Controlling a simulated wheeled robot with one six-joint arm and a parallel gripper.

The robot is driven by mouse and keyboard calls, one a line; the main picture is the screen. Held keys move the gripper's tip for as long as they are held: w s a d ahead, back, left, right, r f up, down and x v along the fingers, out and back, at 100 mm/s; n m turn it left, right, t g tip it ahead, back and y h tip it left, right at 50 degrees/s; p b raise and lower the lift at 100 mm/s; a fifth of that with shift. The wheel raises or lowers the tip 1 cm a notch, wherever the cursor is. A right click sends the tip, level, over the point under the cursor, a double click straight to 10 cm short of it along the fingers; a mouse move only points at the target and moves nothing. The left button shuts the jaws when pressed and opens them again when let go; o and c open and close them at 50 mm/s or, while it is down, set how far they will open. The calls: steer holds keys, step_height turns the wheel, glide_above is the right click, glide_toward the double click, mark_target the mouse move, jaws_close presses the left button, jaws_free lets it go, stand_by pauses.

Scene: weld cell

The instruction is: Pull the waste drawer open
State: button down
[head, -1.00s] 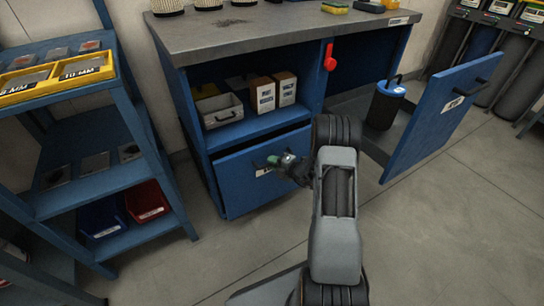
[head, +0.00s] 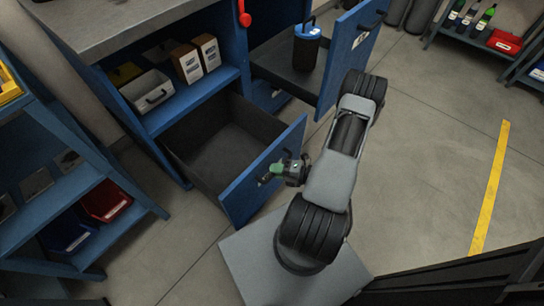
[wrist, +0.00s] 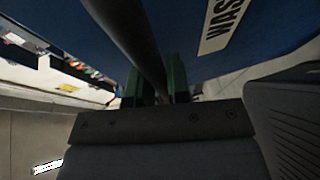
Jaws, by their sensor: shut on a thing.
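The waste drawer (head: 262,172) is a blue-fronted drawer low in the workbench. It stands pulled well out, and its grey inside looks empty in the head view. My gripper (head: 275,172) is at the outer face of the drawer front, shut on the dark bar handle. In the wrist view the green fingers (wrist: 158,85) close around the drawer handle (wrist: 128,35). A white label (wrist: 222,22) beginning "WAS" shows on the blue front beside it. Most of the handle is hidden by my gripper in the head view.
A second blue drawer or pull-out (head: 352,50) stands open to the right, with a blue-lidded dark canister (head: 306,48) inside. A blue shelf rack (head: 60,195) with red and blue bins stands at the left. Open floor with a yellow line (head: 491,185) lies right.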

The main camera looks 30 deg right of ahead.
steer(key=shift+s+d, duration=0.25)
steer(key=shift+s, duration=0.5)
steer(key=shift+s+d, duration=0.25)
steer(key=shift+s, duration=0.5)
steer(key=c, duration=1.1)
jaws_free()
steer(key=p+v, duration=0.3)
steer(key=v, duration=1.1)
steer(key=shift+w, duration=0.1)
